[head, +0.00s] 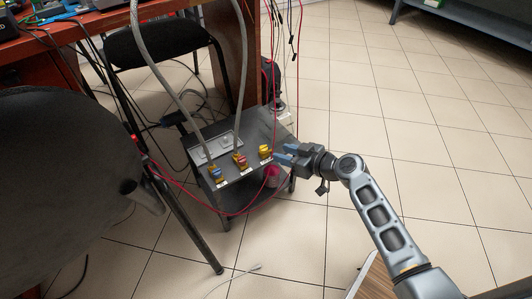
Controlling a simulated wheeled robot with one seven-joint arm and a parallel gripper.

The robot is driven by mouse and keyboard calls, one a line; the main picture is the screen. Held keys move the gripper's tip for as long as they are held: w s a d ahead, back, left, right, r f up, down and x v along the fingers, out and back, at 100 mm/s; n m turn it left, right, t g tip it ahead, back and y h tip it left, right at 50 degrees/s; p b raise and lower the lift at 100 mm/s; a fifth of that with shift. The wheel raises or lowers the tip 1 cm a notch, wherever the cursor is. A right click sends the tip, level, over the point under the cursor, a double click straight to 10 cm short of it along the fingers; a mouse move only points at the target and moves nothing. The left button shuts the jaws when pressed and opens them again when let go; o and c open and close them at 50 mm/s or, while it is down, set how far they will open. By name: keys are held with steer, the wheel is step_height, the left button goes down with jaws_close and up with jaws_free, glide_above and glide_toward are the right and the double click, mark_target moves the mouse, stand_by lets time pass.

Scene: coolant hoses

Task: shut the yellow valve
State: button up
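The yellow valve (264,152) is the rightmost of three on the front of a small dark cart, with a yellow top on a brass-coloured body. No hose is seen on it. The red valve (240,160) is left of it, and the blue valve (216,174) is farther left. My gripper (279,157) is just right of the yellow valve, its fingers pointing left toward it. The fingers are small here, so I cannot tell whether they touch the valve or how wide they stand. How the yellow handle is turned is too small to read.
Grey hoses (243,80) rise from near the red and blue valves. Thin red cables cross around the cart (205,150). A black chair (65,180) stands at left, a wooden desk (98,32) behind. Tiled floor (390,100) is clear at right.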

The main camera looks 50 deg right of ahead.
mark_target(265, 149)
steer(key=b+x, duration=0.2)
steer(key=x, duration=0.5)
steer(key=shift+f, duration=0.1)
jaws_close()
